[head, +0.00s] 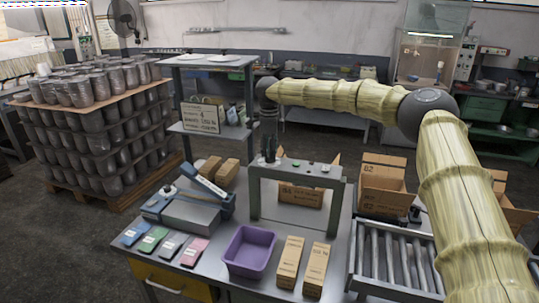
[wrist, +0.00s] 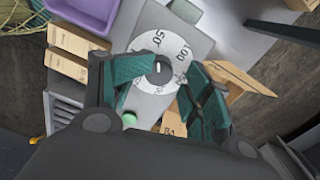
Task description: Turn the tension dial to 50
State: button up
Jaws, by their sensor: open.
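The tension dial is a white disc with dark numbers (wrist: 147,42) on a grey panel; 50 and 100 are readable in the wrist view. A dark round knob (wrist: 160,72) with a pale mark sits at its centre. I cannot tell exactly which number the mark points to. My gripper (wrist: 164,74) is open, its green-padded fingers on either side of the knob, with a gap visible; contact is not clear. In the head view my gripper (head: 268,156) points down at the top bar of the grey arch machine (head: 255,205), and it hides the dial there.
A purple bin (head: 249,252) and two long cartons (head: 290,263) stand on the table in front of the arch. A roller conveyor (head: 397,262) is at right, with open boxes (head: 384,185) behind. A green button (wrist: 128,119) lies near one finger.

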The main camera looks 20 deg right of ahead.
notch_tip(320, 180, up, 11)
dwell(0.4)
jog(key=shift+f, duration=0.15)
